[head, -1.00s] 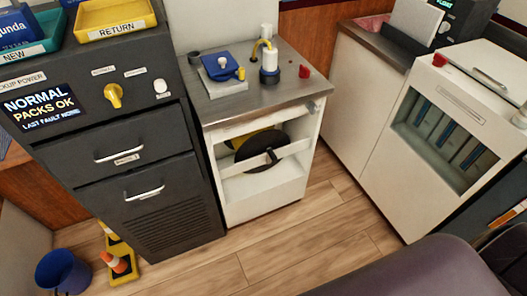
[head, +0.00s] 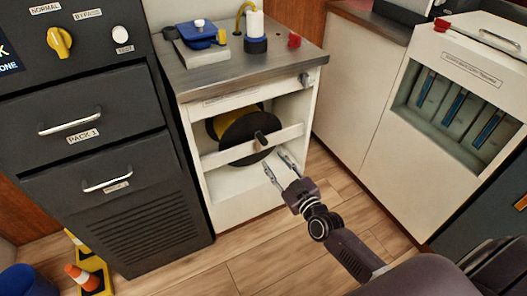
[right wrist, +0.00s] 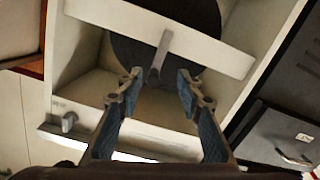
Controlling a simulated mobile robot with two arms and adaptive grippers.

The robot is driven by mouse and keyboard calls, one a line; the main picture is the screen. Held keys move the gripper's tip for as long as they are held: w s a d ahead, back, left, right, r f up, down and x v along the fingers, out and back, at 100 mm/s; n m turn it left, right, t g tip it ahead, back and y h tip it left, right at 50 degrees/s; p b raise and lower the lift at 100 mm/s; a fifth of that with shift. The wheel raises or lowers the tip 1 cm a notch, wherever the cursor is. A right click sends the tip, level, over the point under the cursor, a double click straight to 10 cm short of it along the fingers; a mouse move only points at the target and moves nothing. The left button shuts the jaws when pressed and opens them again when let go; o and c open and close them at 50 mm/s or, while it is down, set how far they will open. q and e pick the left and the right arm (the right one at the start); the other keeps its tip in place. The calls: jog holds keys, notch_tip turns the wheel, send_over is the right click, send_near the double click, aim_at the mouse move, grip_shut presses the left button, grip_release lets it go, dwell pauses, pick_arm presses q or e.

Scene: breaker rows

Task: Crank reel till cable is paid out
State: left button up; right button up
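The reel (head: 245,138) sits in the open bay of a white cabinet, with a black disc in front and yellow behind it. Its dark crank handle (head: 261,138) sticks out near a white crossbar (head: 225,155). In the right wrist view the handle (right wrist: 158,58) points towards me, with its end close to the gap between my fingertips. My right gripper (head: 279,166) is open and empty, just below and right of the handle in the head view; its fingers (right wrist: 157,80) are spread on either side in the wrist view. My left gripper is not in view.
The steel cabinet top (head: 255,65) bears a blue device (head: 200,36), a white-and-blue plug (head: 255,32) with a yellow cable and a red knob (head: 294,40). A dark drawer unit (head: 90,140) stands left, a pale cabinet (head: 365,110) right. The floor (head: 240,265) in front is open.

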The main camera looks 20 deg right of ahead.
aim_at(265, 144)
jog(key=r, duration=0.1)
jog(key=w+r, duration=0.1)
jog(key=shift+w+r+t, duration=0.2)
jog(key=shift+r+t, duration=0.2)
jog(key=w, duration=0.2)
jog(key=w+b, duration=0.2)
jog(key=w, duration=0.1)
jog(key=shift+w+a+f, duration=0.1)
jog(key=shift+w+a, duration=0.15)
jog(key=shift+w, duration=0.1)
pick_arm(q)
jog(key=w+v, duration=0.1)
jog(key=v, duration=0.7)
pick_arm(e)
jog(key=shift+w+a, duration=0.1)
jog(key=shift+w, duration=0.6)
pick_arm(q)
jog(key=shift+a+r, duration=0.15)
pick_arm(e)
grip_shut()
